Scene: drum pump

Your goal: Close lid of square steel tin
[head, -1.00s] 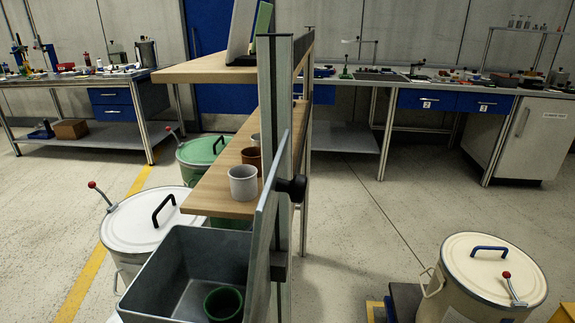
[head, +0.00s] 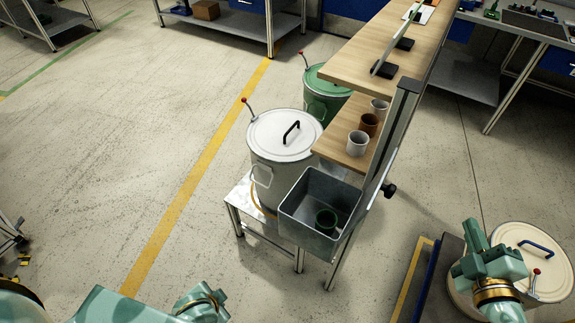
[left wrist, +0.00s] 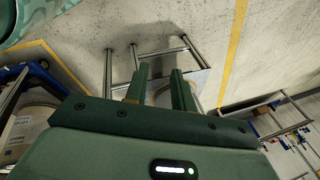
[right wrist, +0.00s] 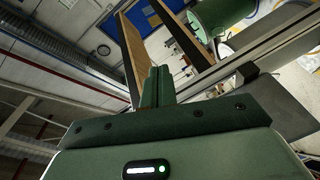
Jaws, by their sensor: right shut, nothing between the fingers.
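The square steel tin (head: 289,208) is grey and open at the top, with a dark green cup (head: 326,218) inside. It sits beside the shelf post, in front of a white drum. Its lid (head: 372,185) appears to stand up along the tin's right side, seen nearly edge-on, with a black knob (head: 390,190) on the outer face. My right gripper (head: 472,230) is right of the tin and apart from it, over the cream drum; its fingers (right wrist: 158,86) are together and empty. My left gripper (left wrist: 160,88) has its fingers apart, empty. The left fingers are not clear in the head view.
The white drum (head: 270,130) with a red-knobbed lever stands behind the tin on a metal stand (head: 243,200). A shelf post (head: 405,100) rises beside the tin. A cream drum (head: 520,245) is at right.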

